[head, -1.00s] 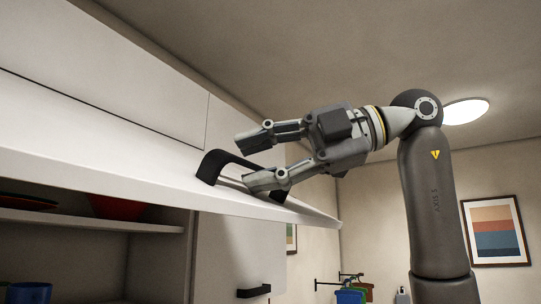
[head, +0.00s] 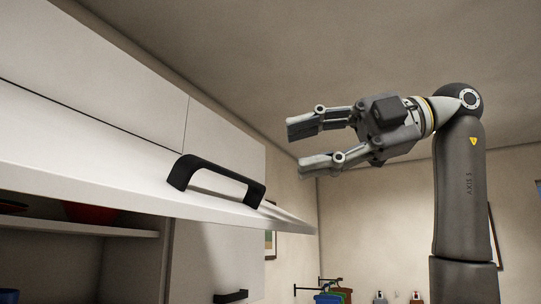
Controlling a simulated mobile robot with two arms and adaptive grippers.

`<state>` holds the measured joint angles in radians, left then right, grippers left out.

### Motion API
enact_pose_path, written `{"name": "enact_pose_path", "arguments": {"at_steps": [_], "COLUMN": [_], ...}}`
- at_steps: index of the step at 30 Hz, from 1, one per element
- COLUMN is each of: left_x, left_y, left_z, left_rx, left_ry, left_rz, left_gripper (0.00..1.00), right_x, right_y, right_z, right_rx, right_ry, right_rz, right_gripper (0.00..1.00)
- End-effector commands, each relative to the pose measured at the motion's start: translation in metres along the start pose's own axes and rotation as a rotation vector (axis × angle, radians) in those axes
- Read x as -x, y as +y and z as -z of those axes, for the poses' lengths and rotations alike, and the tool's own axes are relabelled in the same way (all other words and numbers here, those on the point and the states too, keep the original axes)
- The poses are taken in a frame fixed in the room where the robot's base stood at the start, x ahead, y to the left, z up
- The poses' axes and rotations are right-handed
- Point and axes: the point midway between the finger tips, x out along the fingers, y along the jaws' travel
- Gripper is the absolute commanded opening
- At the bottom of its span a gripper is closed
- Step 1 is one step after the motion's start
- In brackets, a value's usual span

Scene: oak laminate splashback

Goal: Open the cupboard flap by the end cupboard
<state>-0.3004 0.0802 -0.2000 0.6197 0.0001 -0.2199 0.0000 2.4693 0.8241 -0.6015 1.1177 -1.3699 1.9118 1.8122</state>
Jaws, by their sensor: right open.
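The white cupboard flap (head: 120,185) is raised and sticks outward above the open shelf compartment at the left. Its black bar handle (head: 218,178) is in plain view near the flap's outer edge. My right gripper (head: 304,147) is open and empty, to the right of the handle and a little above it, apart from it. The end cupboard (head: 215,255) stands below the flap's right part, its door closed, with a black handle (head: 231,296) low on it. My left gripper is not in view.
Under the flap, a shelf (head: 80,228) holds a red bowl (head: 92,214). A blue item (head: 8,296) sits lower left. Coloured cloths or containers (head: 332,292) hang by the far wall. The space around my right gripper is clear.

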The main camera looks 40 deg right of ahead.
Motion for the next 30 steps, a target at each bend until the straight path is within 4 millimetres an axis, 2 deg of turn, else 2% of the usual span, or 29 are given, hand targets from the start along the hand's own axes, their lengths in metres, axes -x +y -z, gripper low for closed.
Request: {"name": "enact_pose_path", "arguments": {"at_steps": [3, 7, 30], "left_x": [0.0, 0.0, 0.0], "left_y": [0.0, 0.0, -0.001], "left_z": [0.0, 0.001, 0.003], "left_rx": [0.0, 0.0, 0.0], "left_ry": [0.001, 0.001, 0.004], "left_rz": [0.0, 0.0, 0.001], "left_gripper": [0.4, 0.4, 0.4], "right_x": [0.015, 0.022, 0.024], "right_y": [0.0, 0.0, 0.0], "right_z": [0.0, 0.0, 0.0], "right_rx": [-0.002, -0.001, -0.001], "right_ry": [0.0, -0.001, -0.001], "right_rz": [0.0, 0.002, 0.001], "right_gripper": [0.43, 0.43, 0.43]}}
